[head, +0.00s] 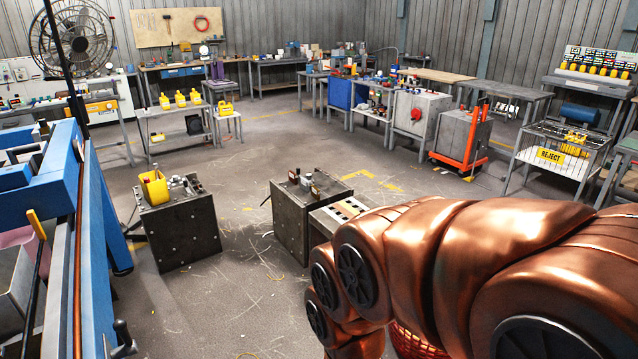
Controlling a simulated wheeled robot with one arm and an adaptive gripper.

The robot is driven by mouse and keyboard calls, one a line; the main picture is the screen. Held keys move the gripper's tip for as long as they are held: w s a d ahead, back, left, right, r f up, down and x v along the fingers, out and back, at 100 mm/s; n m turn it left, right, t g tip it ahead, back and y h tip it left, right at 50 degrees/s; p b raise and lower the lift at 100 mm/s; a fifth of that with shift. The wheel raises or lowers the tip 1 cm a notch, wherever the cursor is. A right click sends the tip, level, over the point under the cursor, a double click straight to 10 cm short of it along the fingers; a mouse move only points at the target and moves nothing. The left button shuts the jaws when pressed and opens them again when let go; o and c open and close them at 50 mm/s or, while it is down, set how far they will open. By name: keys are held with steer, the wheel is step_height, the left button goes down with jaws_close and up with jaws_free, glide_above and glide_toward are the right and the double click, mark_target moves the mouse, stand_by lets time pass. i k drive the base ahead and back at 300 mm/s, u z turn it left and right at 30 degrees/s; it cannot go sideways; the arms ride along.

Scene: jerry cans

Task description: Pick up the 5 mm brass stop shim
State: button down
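I cannot make out the 5 mm brass stop shim for certain at this size. A low stand (340,211) at centre, partly behind my arm, carries several small pale and dark flat pieces too small to identify. My copper-coloured arm fills the lower right of the head view and covers what lies behind it. My gripper does not show in this view, so I cannot see whether it holds anything.
A dark metal block (296,218) with small parts on top stands left of the low stand. Another block (180,230) carries a yellow jerry can (154,188). A blue machine (85,190) rises at left. Benches line the back. Floor (240,300) in front is mostly clear.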

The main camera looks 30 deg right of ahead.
mark_target(315, 191)
steer(key=i, duration=3)
steer(key=z, duration=1.25)
